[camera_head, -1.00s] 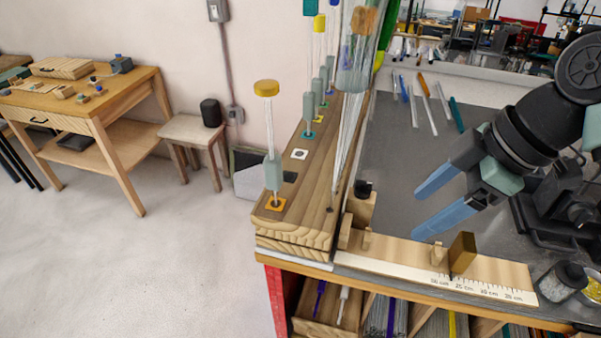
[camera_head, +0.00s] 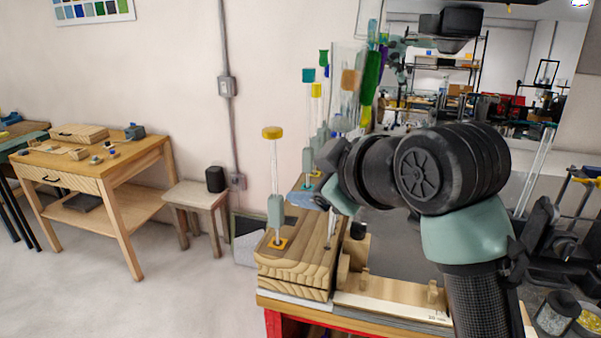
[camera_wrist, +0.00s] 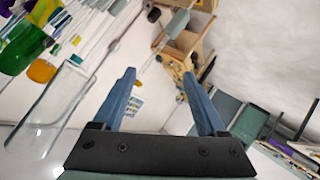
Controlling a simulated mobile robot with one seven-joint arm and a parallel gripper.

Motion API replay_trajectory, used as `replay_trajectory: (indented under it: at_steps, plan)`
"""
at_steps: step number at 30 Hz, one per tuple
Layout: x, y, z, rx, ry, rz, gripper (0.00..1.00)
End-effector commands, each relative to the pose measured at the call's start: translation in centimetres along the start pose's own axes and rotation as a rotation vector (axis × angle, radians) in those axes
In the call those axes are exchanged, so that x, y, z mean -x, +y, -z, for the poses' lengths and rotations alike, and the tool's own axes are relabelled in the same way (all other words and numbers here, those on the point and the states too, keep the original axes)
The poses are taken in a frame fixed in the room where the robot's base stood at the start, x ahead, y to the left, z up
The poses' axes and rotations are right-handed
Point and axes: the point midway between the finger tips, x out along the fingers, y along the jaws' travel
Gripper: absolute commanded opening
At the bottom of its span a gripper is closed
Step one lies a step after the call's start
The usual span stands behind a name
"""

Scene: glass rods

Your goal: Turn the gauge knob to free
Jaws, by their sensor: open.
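The gauge (camera_head: 395,298), a pale wooden bar with a printed scale, lies along the bench's front edge. My gripper (camera_head: 308,190), with blue fingers, is over the wooden rod rack, left of and beyond the knob. In the wrist view, my gripper (camera_wrist: 163,82) is open with nothing between its fingers. I cannot make out the knob there.
The wooden rack (camera_head: 290,268) holds several upright glass rods; a yellow-capped rod (camera_head: 273,175) stands nearest. Glassware hangs close behind my gripper, and a clear glass vessel (camera_wrist: 52,110) is near it in the wrist view. A jar (camera_head: 553,318) stands at the bench's right front.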

Motion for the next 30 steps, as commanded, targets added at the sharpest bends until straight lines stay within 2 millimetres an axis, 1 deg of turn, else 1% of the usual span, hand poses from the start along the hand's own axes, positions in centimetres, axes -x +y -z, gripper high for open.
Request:
replay_trajectory:
  at_steps: [3, 6, 10, 20, 23, 26, 27, 29, 30]
  plan:
    - [-0.1, 0.0, 1.6, -0.021, 0.055, -0.055, 0.75]
    - [0.0, 0.1, 2.4, -0.033, 0.085, -0.086, 0.75]
    - [0.1, 0.2, 2.9, -0.044, 0.103, -0.105, 0.75]
    - [0.2, 0.3, 3.2, -0.046, 0.111, -0.112, 0.75]
    - [0.7, 0.3, 5.2, -0.071, 0.176, -0.165, 0.75]
    - [2.9, 0.8, 9.3, -0.141, 0.333, -0.294, 0.75]
    - [4.4, 1.0, 11.1, -0.182, 0.416, -0.36, 0.75]
    - [7.4, 1.3, 13.3, -0.248, 0.548, -0.462, 0.75]
    - [9.7, 1.4, 14.3, -0.292, 0.634, -0.528, 0.75]
